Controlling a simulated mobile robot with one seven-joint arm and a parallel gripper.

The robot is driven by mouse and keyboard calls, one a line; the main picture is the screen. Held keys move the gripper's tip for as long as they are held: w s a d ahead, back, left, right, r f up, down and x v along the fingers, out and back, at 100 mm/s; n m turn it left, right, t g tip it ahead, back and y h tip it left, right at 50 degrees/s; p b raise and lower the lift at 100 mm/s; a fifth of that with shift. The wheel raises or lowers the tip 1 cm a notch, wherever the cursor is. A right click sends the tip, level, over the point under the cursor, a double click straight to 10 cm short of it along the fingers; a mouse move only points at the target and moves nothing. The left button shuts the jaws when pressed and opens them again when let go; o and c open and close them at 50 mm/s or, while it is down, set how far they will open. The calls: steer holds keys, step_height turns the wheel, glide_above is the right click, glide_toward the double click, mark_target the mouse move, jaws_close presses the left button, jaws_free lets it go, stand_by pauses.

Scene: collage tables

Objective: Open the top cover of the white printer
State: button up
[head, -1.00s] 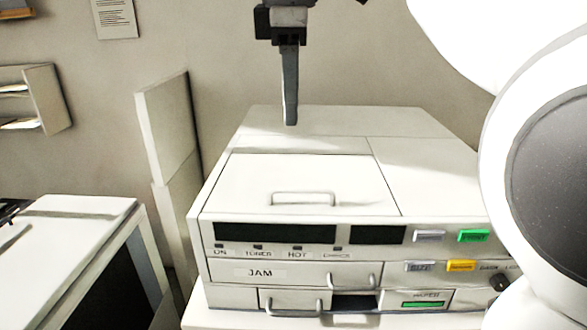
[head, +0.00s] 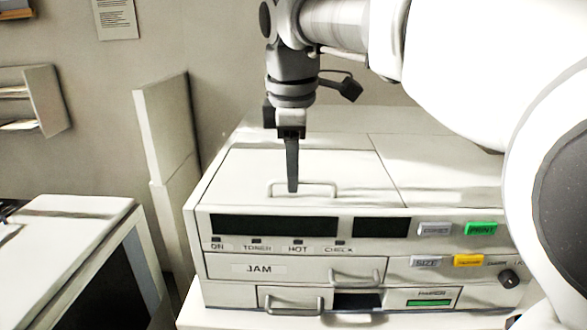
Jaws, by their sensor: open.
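The white printer (head: 225,230) stands in the middle of the head view, with dark display panels and buttons on its front. Its top cover (head: 235,170) lies flat and shut, with a thin loop handle (head: 325,184) near the front edge. My gripper (head: 292,190) points down over the cover, its fingertips at or just above the handle's left part. The fingers line up one behind the other, so the gap between them is hidden. I cannot tell whether they touch the handle.
Below the front panel are a drawer marked JAM (head: 260,268) and a smaller drawer (head: 290,299), both with loop handles. A white cabinet (head: 70,215) with a dark front stands at the left. A wall rack (head: 45,100) hangs at the back left.

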jaws_close()
stand_by(1.4)
